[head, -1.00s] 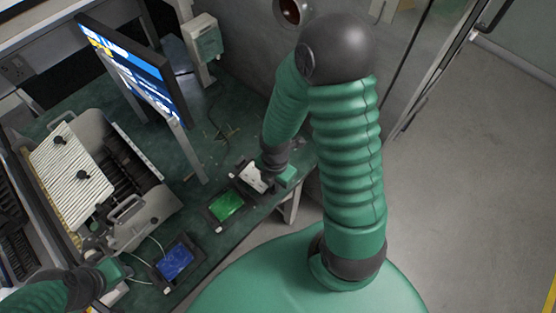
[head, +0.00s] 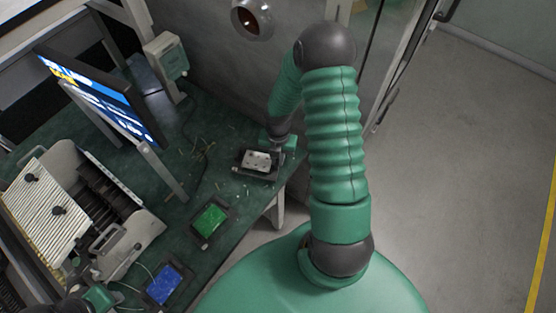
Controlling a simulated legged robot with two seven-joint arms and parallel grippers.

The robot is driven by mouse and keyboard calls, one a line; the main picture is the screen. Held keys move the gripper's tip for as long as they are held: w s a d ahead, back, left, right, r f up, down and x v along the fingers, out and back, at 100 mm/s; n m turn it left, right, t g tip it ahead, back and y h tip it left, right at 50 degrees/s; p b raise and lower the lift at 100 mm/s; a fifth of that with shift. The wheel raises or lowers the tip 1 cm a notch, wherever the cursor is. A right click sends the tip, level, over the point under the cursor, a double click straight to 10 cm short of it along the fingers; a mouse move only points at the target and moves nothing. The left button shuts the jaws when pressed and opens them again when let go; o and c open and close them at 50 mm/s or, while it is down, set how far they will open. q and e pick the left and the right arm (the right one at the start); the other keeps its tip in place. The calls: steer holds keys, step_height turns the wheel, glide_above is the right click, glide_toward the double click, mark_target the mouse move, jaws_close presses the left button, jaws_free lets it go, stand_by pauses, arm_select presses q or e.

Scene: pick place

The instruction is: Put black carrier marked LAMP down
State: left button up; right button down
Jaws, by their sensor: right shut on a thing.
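My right gripper (head: 278,148) is shut on a black carrier (head: 257,175) that has a pale, light-grey plate with dark dots (head: 257,159) in it. The carrier is over the green table near its right edge, looking about level. I cannot tell whether it touches the table top. Any LAMP marking is too small to read. My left gripper (head: 98,298) is at the lower left, cut by the picture's bottom edge; its fingers are not clear.
A black carrier with a green board (head: 211,219) and one with a blue board (head: 164,286) lie along the table's front edge. A grey machine (head: 127,238) and a monitor (head: 105,98) stand left. The table (head: 215,170) around the held carrier has scattered bits of debris.

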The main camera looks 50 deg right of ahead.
steer(key=shift+w+d+f, duration=0.1)
steer(key=shift+w+d, duration=0.05)
steer(key=shift+a+f, duration=0.3)
steer(key=shift+f, duration=0.25)
steer(key=shift+a+f, duration=0.25)
steer(key=shift+f, duration=0.3)
steer(key=shift+a+f, duration=0.15)
steer(key=shift+f, duration=0.1)
steer(key=shift+d+f, duration=0.15)
steer(key=shift+d, duration=0.15)
steer(key=c, duration=1.5)
jaws_free()
steer(key=shift+d+f, duration=0.1)
steer(key=shift+d, duration=0.2)
arm_select(q)
steer(key=shift+a, duration=0.45)
arm_select(e)
steer(key=shift+o, duration=0.2)
steer(key=shift+a, duration=0.1)
